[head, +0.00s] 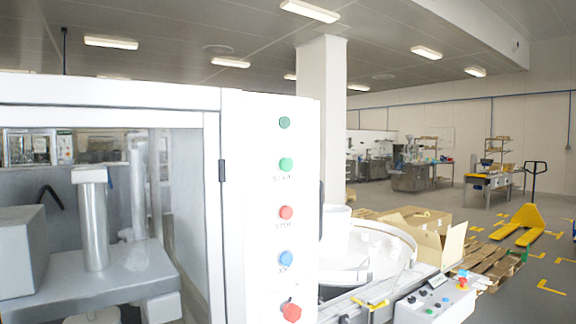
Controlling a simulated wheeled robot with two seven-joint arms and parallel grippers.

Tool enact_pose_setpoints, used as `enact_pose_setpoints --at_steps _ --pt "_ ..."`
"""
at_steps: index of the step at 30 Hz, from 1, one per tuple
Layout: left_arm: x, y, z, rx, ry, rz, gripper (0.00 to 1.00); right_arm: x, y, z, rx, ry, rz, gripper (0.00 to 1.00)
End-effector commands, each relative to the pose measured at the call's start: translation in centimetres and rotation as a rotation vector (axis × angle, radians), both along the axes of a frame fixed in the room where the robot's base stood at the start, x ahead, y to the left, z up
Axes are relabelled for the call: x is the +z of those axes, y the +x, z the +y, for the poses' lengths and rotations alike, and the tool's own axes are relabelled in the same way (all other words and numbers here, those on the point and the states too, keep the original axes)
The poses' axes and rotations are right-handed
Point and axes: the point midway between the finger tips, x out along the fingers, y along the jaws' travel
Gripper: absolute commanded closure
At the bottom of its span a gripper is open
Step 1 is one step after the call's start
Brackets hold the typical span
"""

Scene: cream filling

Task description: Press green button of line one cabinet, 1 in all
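The white cabinet (251,200) stands close in front of me, with a narrow panel facing me left of the picture's middle. On the panel is a column of controls. A dark green round one (284,122) is at the top. Below it is a brighter green button (286,164) with a small label under it. A red button (286,212), a blue button (286,258) and a larger red knob (291,312) follow downward. The labels are too small to read. Neither of my grippers shows in the head view.
A glazed door (100,220) with machinery behind it fills the left. Right of the panel are a round white turntable (370,250), a small control box (436,300), cardboard boxes (425,225) and wooden pallets (490,265). A yellow pallet jack (522,226) stands on open floor at the far right.

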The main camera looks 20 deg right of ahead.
Motion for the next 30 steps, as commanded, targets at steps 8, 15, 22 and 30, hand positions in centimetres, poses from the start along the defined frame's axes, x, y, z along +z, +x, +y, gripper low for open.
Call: enact_pose_setpoints --at_steps 8,15,22,30 --pt "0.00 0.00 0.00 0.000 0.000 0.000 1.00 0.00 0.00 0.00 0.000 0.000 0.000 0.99" --pt "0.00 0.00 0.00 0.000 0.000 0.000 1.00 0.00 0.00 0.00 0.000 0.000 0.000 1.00" --pt "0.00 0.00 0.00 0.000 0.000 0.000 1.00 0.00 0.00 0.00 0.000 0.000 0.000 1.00" --pt "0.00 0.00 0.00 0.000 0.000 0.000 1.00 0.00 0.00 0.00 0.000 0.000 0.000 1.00"
